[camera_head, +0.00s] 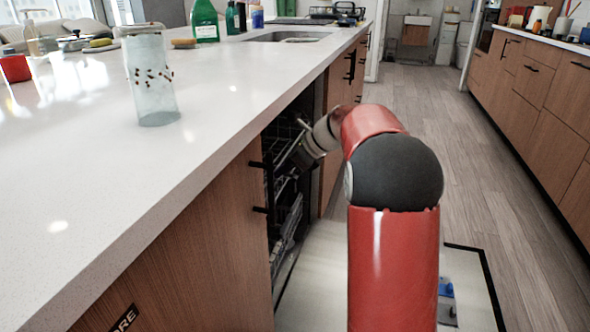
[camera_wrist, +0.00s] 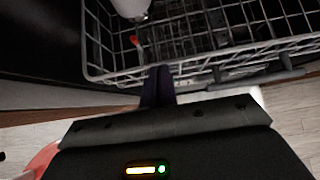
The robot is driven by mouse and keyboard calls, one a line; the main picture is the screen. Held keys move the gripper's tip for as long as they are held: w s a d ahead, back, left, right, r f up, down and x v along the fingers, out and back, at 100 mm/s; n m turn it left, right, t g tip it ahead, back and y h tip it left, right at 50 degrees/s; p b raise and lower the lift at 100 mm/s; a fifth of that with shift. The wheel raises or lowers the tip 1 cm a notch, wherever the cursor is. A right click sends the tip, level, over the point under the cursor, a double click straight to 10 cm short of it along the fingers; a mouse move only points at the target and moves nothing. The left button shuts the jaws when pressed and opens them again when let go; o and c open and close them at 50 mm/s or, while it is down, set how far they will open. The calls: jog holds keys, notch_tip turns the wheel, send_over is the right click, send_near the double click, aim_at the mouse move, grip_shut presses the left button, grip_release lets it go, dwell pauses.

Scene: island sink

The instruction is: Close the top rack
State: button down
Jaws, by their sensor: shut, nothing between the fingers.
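The dishwasher stands open under the counter. Its top rack (camera_head: 280,135) shows only in part in the head view, and a lower rack (camera_head: 290,222) shows beneath it. In the wrist view the grey wire top rack (camera_wrist: 215,50) fills the upper part, with its front edge just beyond my fingers. My gripper (camera_wrist: 158,84) is shut and empty, its fingertips at or very near that front edge; contact cannot be told. In the head view my arm reaches to the opening and the fingertips are hard to make out. A white item (camera_wrist: 130,8) sits in the rack.
The dishwasher door (camera_head: 325,265) lies lowered below my arm. The white counter (camera_head: 200,100) overhangs the left side, with a clear glass (camera_head: 155,85) on it. Wooden floor (camera_head: 455,150) is free to the right, up to the opposite cabinets (camera_head: 545,105).

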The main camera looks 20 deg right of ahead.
jog(key=shift+w+a, duration=0.15)
jog(key=shift+a, duration=0.1)
jog(key=w+a+p, duration=0.1)
jog(key=a+p, duration=0.1)
jog(key=w+a+p, duration=0.2)
jog(key=shift+p, duration=0.3)
jog(key=shift+s, duration=0.1)
